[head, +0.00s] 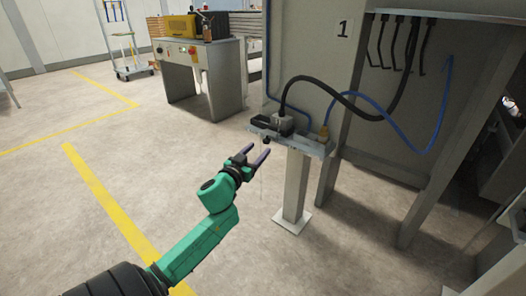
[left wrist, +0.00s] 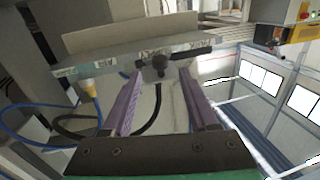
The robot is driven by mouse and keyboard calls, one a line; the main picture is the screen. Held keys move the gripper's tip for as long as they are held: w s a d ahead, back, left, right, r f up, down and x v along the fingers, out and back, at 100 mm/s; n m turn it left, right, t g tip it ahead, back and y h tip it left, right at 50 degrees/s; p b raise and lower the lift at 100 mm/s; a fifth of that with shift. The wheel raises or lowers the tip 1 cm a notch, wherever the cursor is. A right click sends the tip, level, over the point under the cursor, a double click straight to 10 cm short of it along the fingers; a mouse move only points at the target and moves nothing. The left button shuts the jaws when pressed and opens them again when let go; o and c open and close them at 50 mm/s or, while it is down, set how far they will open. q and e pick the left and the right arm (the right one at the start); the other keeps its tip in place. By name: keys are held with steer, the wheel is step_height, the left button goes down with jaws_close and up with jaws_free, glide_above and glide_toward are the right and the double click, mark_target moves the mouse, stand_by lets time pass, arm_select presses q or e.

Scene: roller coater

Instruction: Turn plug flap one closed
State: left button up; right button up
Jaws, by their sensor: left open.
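The plug station is a small grey metal shelf (head: 318,148) on a post, below the panel marked 1. My left gripper (head: 254,155) is open and empty, just left of and in front of the shelf. In the left wrist view its purple fingers (left wrist: 162,92) point at the shelf edge (left wrist: 105,66), with a dark round knob (left wrist: 158,67) between or beyond their tips. My right gripper is not in view.
A blue hose (head: 395,138) arches from a yellow fitting (head: 323,133) on the shelf. The post (head: 296,185) stands below, and a tall grey cabinet (head: 312,75) behind. A control bench (head: 200,75) stands farther back. Floor at left is clear.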

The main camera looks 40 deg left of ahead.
mark_target(265, 142)
arm_select(q)
steer(key=x, duration=0.4)
steer(key=shift+w+a+b, duration=0.1)
steer(key=shift+w+b, duration=0.05)
steer(key=shift+b, duration=0.25)
jaws_close()
